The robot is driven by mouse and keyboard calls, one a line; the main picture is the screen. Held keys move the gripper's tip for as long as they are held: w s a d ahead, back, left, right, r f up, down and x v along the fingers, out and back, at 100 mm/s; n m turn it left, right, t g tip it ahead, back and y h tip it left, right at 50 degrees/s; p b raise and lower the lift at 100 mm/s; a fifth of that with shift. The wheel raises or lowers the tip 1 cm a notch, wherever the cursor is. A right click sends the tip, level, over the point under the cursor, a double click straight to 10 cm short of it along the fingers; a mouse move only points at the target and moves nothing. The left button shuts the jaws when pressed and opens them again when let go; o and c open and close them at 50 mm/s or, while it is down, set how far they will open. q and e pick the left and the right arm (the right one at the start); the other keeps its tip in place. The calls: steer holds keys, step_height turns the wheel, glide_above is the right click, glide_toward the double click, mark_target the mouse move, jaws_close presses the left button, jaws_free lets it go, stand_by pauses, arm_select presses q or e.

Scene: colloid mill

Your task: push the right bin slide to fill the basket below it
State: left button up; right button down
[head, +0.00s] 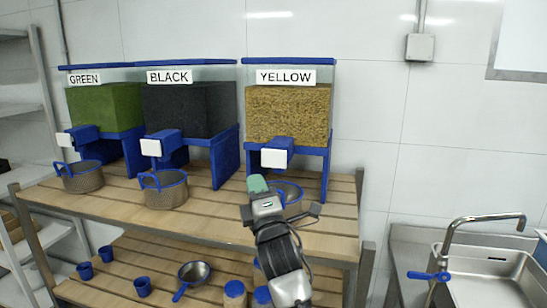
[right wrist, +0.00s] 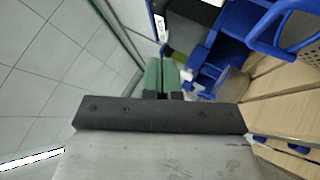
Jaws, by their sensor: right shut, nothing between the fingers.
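The right bin (head: 288,115), labelled YELLOW, holds yellow-brown grains on a blue stand. Its slide is a blue chute with a white front plate (head: 274,158). My right gripper (head: 258,184), with green fingers, is shut and empty, just in front of and below the white plate. In the head view it overlaps the basket; I cannot tell whether it touches anything. Its shut fingers (right wrist: 162,75) also show in the right wrist view. My left gripper is not in view.
The GREEN bin (head: 104,108) and BLACK bin (head: 189,110) stand to the left, with metal baskets (head: 82,177) and (head: 165,189) below. Cups, a pan (head: 194,273) and jars are on the lower shelf. A sink (head: 490,270) stands at the right.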

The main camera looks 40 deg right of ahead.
steer(key=shift+s+r, duration=0.25)
steer(key=shift+r, duration=0.3)
steer(key=shift+w+d, duration=0.15)
steer(key=b, duration=0.1)
glide_toward(264, 151)
steer(key=shift+a+x, duration=0.15)
steer(key=shift+x, duration=1)
steer(key=shift+a+x, duration=0.1)
steer(key=shift+x, duration=1.05)
steer(key=shift+r, duration=0.15)
steer(key=shift+w+d, duration=0.25)
steer(key=shift+d, duration=0.05)
